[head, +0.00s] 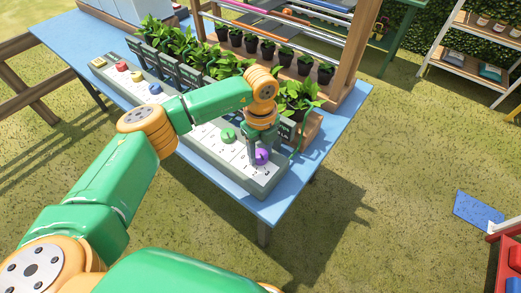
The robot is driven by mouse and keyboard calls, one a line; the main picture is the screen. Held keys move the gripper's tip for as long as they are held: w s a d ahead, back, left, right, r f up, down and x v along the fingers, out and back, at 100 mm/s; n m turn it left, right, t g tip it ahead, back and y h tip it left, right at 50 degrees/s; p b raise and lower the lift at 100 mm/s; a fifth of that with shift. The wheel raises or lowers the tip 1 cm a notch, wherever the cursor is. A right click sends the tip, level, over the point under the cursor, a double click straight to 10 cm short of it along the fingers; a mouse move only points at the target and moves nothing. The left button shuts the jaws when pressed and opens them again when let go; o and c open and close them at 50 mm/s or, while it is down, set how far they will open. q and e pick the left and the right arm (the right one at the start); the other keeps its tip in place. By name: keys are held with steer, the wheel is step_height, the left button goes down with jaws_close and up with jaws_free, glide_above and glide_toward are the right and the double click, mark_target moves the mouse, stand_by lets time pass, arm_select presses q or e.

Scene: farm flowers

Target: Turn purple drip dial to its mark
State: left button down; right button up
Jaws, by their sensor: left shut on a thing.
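The purple drip dial (262,156) sits near the right end of a long pale control panel (232,178) on the blue table. My left gripper (257,152) reaches down over the dial and is shut on it. The gripper's fingers cover part of the dial, and its mark cannot be made out at this size. On the same panel, a green dial (228,134) is just left of the gripper, and blue (155,89), red (121,66) and yellow (98,62) dials are farther left. My right gripper is not in view.
Potted leafy plants (296,97) stand in a row right behind the panel, close to my left wrist. A wooden rack with metal rails (345,60) rises behind them. The blue table's (292,197) right front corner is bare. Open grass lies right of the table.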

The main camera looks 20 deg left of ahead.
mark_target(260, 154)
arm_select(q)
steer(key=shift+c, duration=1.4)
jaws_free()
step_height(260, 154, up, 7)
steer(key=shift+r+b, duration=0.1)
steer(key=shift+b, duration=0.55)
